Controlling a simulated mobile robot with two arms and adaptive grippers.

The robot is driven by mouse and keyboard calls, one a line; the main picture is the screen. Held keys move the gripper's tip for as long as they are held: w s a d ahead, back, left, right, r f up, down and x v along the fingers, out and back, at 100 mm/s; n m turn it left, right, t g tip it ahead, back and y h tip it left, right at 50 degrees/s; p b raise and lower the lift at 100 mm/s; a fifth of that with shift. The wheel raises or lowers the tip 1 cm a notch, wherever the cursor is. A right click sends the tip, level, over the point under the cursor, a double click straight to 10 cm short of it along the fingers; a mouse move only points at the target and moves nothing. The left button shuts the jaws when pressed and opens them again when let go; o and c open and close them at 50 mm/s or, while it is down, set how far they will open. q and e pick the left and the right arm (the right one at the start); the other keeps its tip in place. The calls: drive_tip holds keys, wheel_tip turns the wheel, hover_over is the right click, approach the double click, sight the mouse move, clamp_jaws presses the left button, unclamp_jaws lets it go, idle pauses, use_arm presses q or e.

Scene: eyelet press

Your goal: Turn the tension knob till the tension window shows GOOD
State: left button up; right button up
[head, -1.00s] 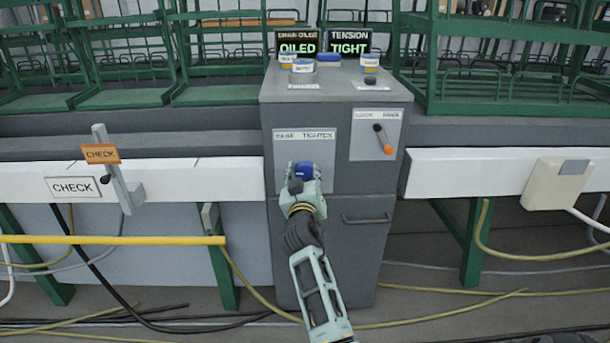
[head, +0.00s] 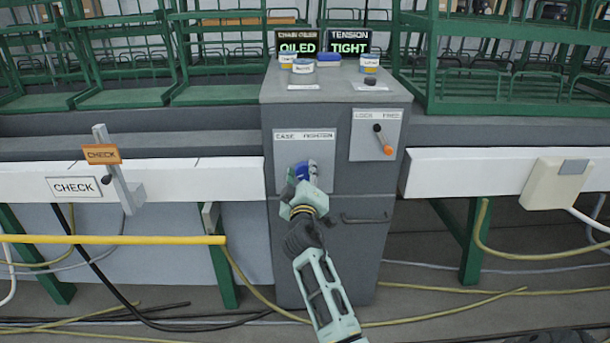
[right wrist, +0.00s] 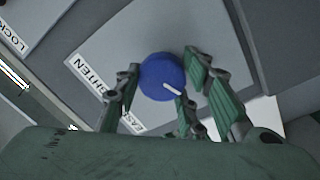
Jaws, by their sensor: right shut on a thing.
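The blue tension knob (head: 304,169) sits on a pale plate (head: 318,147) labelled EASE and TIGHTEN on the front of the grey cabinet. In the right wrist view the knob (right wrist: 161,77) shows a white pointer line and lies between my fingers. My right gripper (head: 301,180) is shut on the knob, with its wrist tilted; it also shows in the right wrist view (right wrist: 158,95). The tension window (head: 349,47) on the cabinet top reads TIGHT in green letters. My left gripper is not in view.
A lever with an orange tip (head: 387,149) sits on a LOCK/FREE plate to the right of the knob. A second window (head: 298,47) reads OILED. Tins (head: 302,66) stand on the cabinet top. A cabinet handle (head: 367,219) lies below right of my gripper.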

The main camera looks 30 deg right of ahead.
drive_tip(key=shift+d+r, duration=0.15)
drive_tip(key=shift+r, duration=0.2)
drive_tip(key=o, duration=0.9)
drive_tip(key=shift+o, duration=0.9)
drive_tip(key=shift+f, duration=0.15)
drive_tip(key=v, duration=1.2)
drive_tip(key=shift+f, duration=0.1)
